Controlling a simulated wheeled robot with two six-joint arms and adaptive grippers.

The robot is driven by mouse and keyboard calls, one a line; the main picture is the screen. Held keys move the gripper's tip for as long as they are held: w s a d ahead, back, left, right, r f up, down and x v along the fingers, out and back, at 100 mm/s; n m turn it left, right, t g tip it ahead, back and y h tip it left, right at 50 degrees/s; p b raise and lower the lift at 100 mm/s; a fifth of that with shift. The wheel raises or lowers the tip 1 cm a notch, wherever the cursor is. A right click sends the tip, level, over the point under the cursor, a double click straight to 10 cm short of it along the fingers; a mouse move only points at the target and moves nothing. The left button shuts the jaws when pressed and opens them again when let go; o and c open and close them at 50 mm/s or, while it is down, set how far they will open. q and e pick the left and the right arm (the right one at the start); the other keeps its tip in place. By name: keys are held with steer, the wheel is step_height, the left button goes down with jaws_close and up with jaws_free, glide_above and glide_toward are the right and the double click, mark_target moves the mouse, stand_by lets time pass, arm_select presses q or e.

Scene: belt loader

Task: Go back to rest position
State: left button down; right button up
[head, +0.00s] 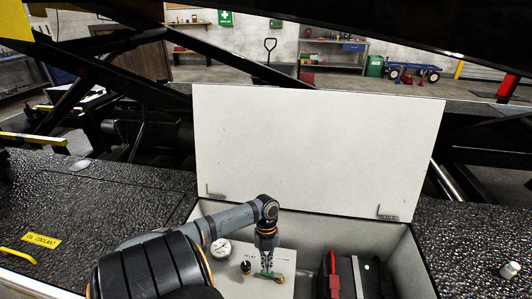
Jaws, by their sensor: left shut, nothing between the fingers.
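My left arm comes in from the lower left and bends down into an open compartment in the belt loader's deck. My left gripper (266,268) points downward over the light panel (240,284) inside it. The gripper is shut with nothing in it. The compartment's white lid (318,140) stands open behind the arm. My right gripper is not in view.
A red and black unit (345,276) with a green light lies in the compartment, right of the gripper. Dark textured deck (470,240) flanks the opening. Black diagonal beams (80,85) cross above. Shelves (333,52) and a blue cart (414,72) stand far behind.

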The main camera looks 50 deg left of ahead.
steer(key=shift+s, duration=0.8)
